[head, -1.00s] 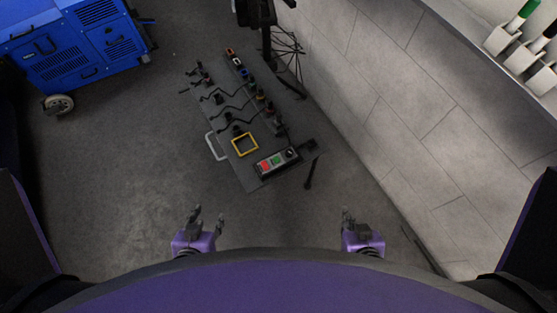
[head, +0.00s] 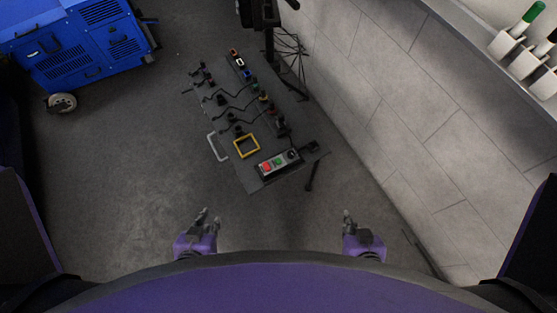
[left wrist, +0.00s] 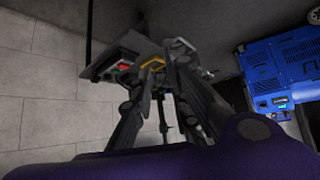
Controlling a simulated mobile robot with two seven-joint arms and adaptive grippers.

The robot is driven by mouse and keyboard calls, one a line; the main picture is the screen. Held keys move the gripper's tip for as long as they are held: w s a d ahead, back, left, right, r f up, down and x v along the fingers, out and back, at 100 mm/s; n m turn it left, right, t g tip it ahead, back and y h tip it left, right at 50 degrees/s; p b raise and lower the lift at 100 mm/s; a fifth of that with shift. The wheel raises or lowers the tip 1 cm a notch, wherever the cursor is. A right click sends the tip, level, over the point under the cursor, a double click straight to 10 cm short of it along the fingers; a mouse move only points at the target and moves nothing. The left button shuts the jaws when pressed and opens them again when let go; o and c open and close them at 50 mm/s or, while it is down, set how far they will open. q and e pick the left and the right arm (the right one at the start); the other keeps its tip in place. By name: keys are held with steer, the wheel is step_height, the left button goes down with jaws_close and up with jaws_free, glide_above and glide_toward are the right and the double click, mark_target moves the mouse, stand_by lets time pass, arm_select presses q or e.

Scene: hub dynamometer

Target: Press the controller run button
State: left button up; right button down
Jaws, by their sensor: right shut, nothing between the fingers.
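The controller box (head: 279,164) sits at the near end of a dark panel (head: 258,185). Its face carries a red button (head: 266,167), a green button (head: 278,161) and a dark round knob (head: 291,155). Labels are too small to read. The box also shows in the left wrist view, with red (left wrist: 125,67) and green (left wrist: 115,72) parts. My left gripper (head: 209,217) is open and empty, below and left of the panel in the picture. In the left wrist view its fingers stand apart (left wrist: 160,72). My right gripper (head: 347,215) is shut and empty, below and right of the box. Neither touches the panel.
The panel also bears a yellow square frame (head: 235,148), black cables and several coloured connectors. A light handle (head: 216,147) edges its left side. A blue machine on wheels (head: 75,45) stands upper left. A tiled wall (head: 400,100) runs along the right. Floor at lower left is clear.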

arm_select(q)
steer(key=shift+w, duration=0.1)
jaws_close()
arm_select(e)
steer(key=shift+w+r, duration=0.1)
steer(key=shift+w, duration=0.15)
arm_select(q)
steer(key=shift+a, duration=0.2)
arm_select(e)
steer(key=shift+s, duration=0.2)
arm_select(q)
steer(key=shift+d, duration=0.1)
arm_select(e)
steer(key=shift+s, duration=0.35)
arm_select(q)
steer(key=shift+d, duration=0.1)
arm_select(e)
steer(key=shift+w, duration=0.2)
steer(key=shift+w, duration=0.2)
